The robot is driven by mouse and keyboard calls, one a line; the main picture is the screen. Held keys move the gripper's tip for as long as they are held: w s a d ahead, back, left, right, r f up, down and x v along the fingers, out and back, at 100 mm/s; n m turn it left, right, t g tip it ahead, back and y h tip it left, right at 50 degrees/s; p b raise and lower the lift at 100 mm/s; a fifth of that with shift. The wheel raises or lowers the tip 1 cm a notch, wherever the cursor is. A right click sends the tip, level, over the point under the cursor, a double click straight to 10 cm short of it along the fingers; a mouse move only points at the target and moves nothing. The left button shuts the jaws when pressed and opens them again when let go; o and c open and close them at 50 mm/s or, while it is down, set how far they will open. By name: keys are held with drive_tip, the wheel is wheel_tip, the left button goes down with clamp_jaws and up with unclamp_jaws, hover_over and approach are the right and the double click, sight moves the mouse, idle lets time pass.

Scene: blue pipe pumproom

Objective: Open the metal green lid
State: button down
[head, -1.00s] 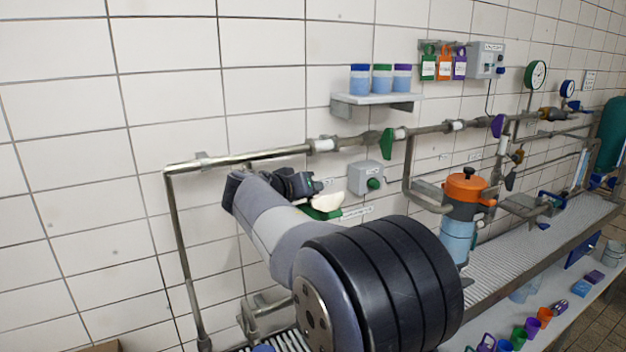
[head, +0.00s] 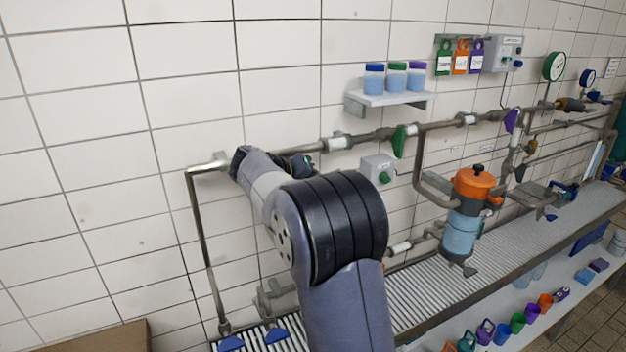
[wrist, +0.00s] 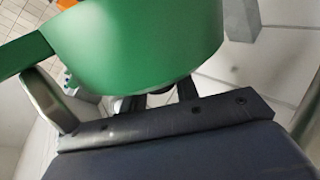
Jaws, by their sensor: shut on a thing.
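A large curved green metal piece, which looks like the green lid (wrist: 140,45), fills the upper middle of the wrist view, very close to the camera. A flat green bar (wrist: 24,54) sticks out from its left side. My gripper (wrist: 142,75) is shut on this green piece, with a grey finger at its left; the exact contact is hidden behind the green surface. In the head view my own arm covers the gripper and the lid, so I cannot tell there how far the lid is from any vessel.
A grey pipe (head: 205,250) runs down the wall at left, with a grated bench (head: 415,300) below. An orange-topped blue vessel (head: 461,235) stands at right. A shelf (head: 390,99) holds several jars. Cups stand on the lower shelf. The tiled wall is close behind my arm.

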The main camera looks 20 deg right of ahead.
drive_tip(key=c, duration=1.1)
unclamp_jaws()
drive_tip(key=b+v, duration=0.2)
drive_tip(key=v, duration=0.8)
drive_tip(key=shift+s+a+r+b, duration=0.15)
drive_tip(key=shift+a+b, duration=0.2)
drive_tip(key=shift+c, duration=0.3)
